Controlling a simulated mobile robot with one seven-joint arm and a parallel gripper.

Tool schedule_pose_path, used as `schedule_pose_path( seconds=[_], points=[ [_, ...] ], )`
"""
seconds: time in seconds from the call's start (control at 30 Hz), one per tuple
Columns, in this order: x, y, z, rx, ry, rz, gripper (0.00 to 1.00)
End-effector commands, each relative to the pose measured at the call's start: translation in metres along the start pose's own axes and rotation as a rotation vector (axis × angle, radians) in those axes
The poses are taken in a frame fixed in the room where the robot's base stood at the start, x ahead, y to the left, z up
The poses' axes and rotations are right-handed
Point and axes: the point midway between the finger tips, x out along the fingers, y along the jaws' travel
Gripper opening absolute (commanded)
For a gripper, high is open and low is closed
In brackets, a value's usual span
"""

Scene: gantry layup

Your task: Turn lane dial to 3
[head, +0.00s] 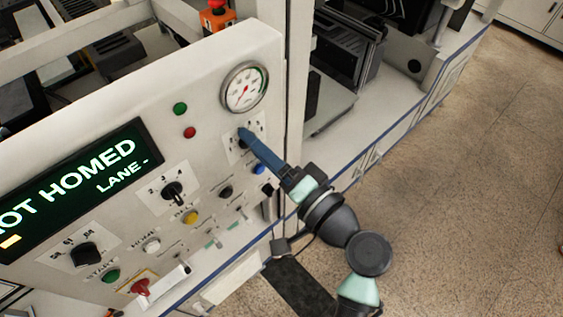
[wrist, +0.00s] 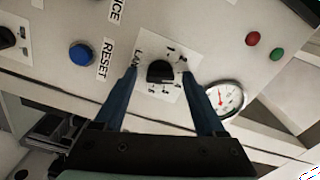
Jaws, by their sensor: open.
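The lane dial (wrist: 160,71) is a black knob on a white plate marked with small figures and a partly covered label starting "LA". In the wrist view my gripper (wrist: 160,74) is open, with one blue finger on each side of the knob; I cannot tell whether they touch it. The knob's pointer setting is not clear. In the head view my gripper (head: 245,134) reaches the panel just below the round gauge, and its fingers hide most of the dial. The display (head: 78,190) shows "OT HOMED" and "LANE -", cut at the left.
The pressure gauge (head: 244,88) is close above the dial. Another black dial (head: 173,191) and a larger one (head: 86,254) are to the left. A blue button (wrist: 82,54) is beside the word RESET. An orange emergency stop (head: 217,15) stands on top. Floor is clear at right.

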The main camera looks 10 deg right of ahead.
Motion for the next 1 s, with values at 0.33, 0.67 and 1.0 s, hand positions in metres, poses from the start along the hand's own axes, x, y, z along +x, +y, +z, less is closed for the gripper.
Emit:
schedule_pose_path(
  seconds=[0.33,0.67,1.0],
  points=[
    [-0.047,0.005,0.000,-0.001,0.006,0.002,0.72],
    [-0.113,0.003,0.000,-0.001,0.004,0.002,0.72],
    [-0.130,0.000,0.000,0.000,0.000,0.000,0.72]
  ],
)
